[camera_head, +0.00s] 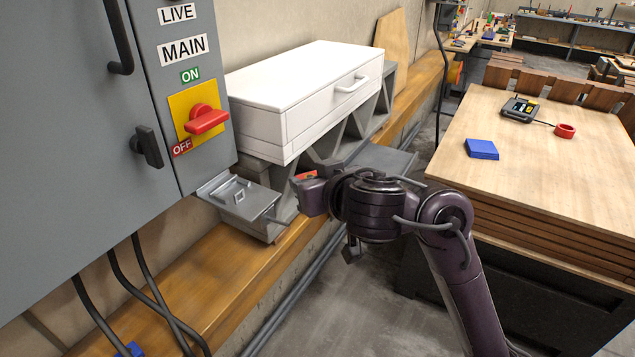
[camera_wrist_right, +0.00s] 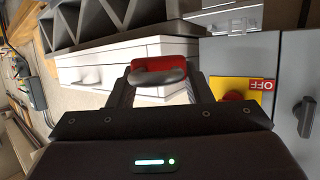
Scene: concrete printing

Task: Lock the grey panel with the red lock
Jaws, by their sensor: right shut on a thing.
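The grey panel (camera_head: 85,130) fills the left of the head view, with LIVE and MAIN labels. Its red rotary switch (camera_head: 205,119) sits on a yellow plate between the ON and OFF labels, and a black latch handle (camera_head: 147,147) is to its left. My right gripper (camera_head: 308,190) is to the right of the panel, apart from it. It is shut on the red lock (camera_wrist_right: 160,64), whose grey curved shackle shows in the wrist view. Only a bit of red shows in the head view. The panel's switch (camera_wrist_right: 232,97) is right of the lock there. My left gripper is not in view.
A white drawer box (camera_head: 300,95) stands on a grey trussed support beside the panel.

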